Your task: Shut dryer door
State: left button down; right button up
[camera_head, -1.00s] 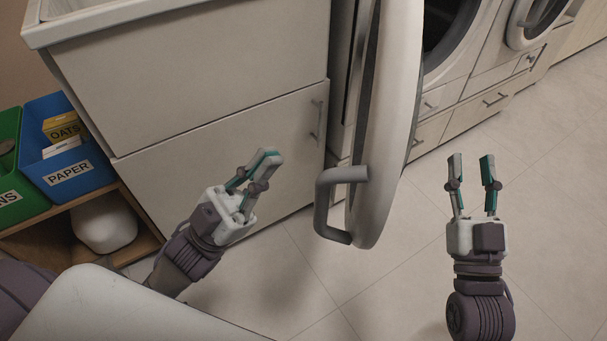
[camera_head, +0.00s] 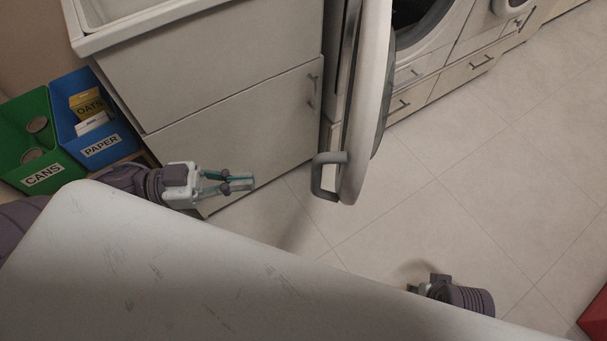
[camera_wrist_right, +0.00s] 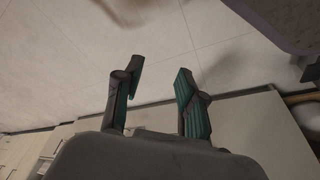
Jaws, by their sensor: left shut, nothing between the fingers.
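The dryer door (camera_head: 370,100) stands wide open, seen nearly edge-on in the head view. Its grey handle (camera_head: 322,178) is at the lower end of the door. The dark drum opening of the dryer (camera_head: 432,35) shows to the right behind the door. My left gripper (camera_head: 242,183) is shut and empty, left of the handle and apart from it, in front of the cabinet. My right gripper (camera_wrist_right: 155,85) is open and empty in the right wrist view, over floor and cabinet fronts. In the head view its fingers are mostly hidden behind my white body.
A white cabinet (camera_head: 235,125) with a metal handle stands left of the door. Green CANS (camera_head: 42,178) and blue PAPER (camera_head: 101,147) bins are at the left. A second machine (camera_head: 495,35) and drawers (camera_head: 470,68) run to the right.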

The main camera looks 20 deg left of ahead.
pick_arm(q)
jog(key=b, duration=0.2)
send_near(313, 178)
jog(key=d, duration=0.2)
jog(key=x, duration=0.2)
jog(key=b+x, duration=0.1)
jog(key=x, duration=0.1)
jog(key=shift+w+d, duration=0.15)
jog(key=shift+w, duration=0.35)
jog(key=shift+x, duration=0.95)
pick_arm(e)
jog(key=v, duration=0.6)
pick_arm(q)
jog(key=shift+d, duration=0.1)
pick_arm(e)
jog(key=shift+w+d+r, duration=0.1)
jog(key=shift+d, duration=0.05)
